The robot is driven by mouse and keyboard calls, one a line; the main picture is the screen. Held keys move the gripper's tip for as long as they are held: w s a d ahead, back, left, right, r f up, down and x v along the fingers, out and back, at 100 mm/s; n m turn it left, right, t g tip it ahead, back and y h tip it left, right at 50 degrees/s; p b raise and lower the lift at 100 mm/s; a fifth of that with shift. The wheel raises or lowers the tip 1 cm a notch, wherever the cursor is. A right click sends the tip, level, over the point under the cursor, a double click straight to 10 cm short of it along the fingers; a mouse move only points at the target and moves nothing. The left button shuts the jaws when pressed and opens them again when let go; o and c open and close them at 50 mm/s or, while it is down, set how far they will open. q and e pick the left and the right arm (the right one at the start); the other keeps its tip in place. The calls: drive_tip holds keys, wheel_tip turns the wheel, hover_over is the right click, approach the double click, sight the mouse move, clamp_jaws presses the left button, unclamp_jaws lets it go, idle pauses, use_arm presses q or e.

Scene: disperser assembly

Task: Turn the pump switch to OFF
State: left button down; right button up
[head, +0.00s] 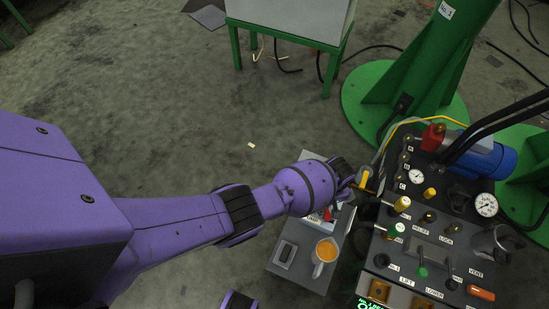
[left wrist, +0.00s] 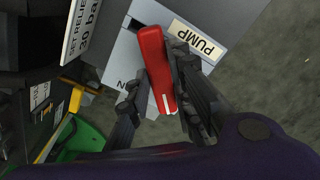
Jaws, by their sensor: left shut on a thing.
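The pump switch (left wrist: 152,62) is a red bar handle with a white line at one end, on a light grey box face beside a PUMP label (left wrist: 195,40). In the left wrist view, the fingers of my left gripper (left wrist: 157,75) lie along both sides of the handle and are shut on it. A letter N shows beside the left finger; the rest of the position marking is hidden. In the head view, my purple wrist hangs over the box and hides most of the switch and fingers. My right gripper is not in view.
A grey stand (head: 296,270) holds a mug of orange drink (head: 325,252) and a dark device (head: 286,253). Right of it is a black control panel (head: 420,245) with gauges, knobs and levers. A green column base (head: 365,95) stands behind. Floor at left is clear.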

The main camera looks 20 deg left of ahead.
use_arm(q)
drive_tip(key=n+p, duration=0.1)
drive_tip(key=n, duration=0.3)
drive_tip(key=shift+n, duration=0.3)
drive_tip(key=n, duration=0.4)
drive_tip(key=shift+n, duration=0.4)
drive_tip(key=shift+a, duration=0.1)
drive_tip(key=c, duration=1.6)
unclamp_jaws()
drive_tip(key=shift+o, duration=0.2)
drive_tip(key=shift+w+r, duration=0.1)
drive_tip(key=shift+w, duration=0.05)
drive_tip(key=shift+r, duration=0.5)
wheel_tip(320, 180, up, 11)
drive_tip(key=shift+f, duration=0.1)
